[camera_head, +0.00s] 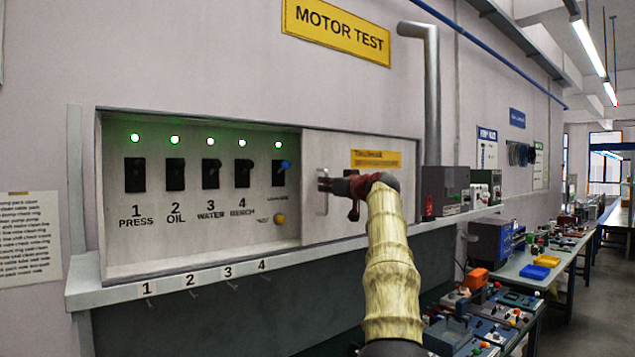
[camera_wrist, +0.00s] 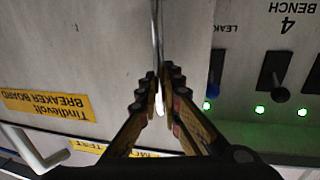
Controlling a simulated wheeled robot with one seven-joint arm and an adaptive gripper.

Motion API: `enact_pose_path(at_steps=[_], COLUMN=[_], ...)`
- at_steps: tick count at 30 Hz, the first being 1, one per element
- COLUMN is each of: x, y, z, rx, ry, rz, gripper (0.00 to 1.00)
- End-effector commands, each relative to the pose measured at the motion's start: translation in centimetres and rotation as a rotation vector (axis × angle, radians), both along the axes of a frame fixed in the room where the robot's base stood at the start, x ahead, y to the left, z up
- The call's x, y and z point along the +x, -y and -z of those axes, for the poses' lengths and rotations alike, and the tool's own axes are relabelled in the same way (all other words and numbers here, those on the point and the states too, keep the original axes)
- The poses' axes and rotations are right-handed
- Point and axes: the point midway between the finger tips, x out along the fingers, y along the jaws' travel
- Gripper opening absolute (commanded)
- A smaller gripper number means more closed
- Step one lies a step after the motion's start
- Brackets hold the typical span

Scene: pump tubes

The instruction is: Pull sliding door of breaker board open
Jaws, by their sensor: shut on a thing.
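The breaker board's sliding door (camera_head: 345,222) is a pale panel with a yellow label, covering the right part of the recess; it also shows in the wrist view (camera_wrist: 90,45). Its upright metal handle (camera_head: 322,203) is near the door's left edge. My gripper (camera_head: 326,184) is at this handle. In the wrist view my gripper (camera_wrist: 160,78) has its dark fingers closed on both sides of the thin handle (camera_wrist: 158,38). The recess left of the door is exposed, with black switches (camera_head: 175,174) under lit green lamps. My arm hides part of the door's right side.
A ledge (camera_head: 200,284) with numbers runs below the board. A blue-tipped switch (camera_head: 284,164) and a yellow knob (camera_head: 279,218) are close to the door's left edge. Grey boxes (camera_head: 445,190) and a vertical pipe (camera_head: 432,100) stand to the right.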

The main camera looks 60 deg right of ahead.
Motion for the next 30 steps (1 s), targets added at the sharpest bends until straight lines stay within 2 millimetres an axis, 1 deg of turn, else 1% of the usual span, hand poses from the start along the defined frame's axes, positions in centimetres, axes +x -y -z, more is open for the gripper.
enact_pose_path(at_steps=[3, 13, 14, 22, 23, 30], x=[-0.13, -0.14, -0.14, -0.11, -0.11, -0.1], y=[0.39, 0.42, 0.42, 0.37, 0.37, 0.34], z=[0.05, 0.1, 0.1, 0.04, 0.04, 0.01], rx=[0.0, 0.0, 0.0, 0.0, 0.0, 0.0], ry=[-0.001, -0.001, -0.001, 0.0, 0.0, 0.0], rz=[0.001, 0.001, 0.001, 0.001, 0.001, 0.001], gripper=[0.0, 0.0, 0.08, 0.24, 0.25, 0.25])
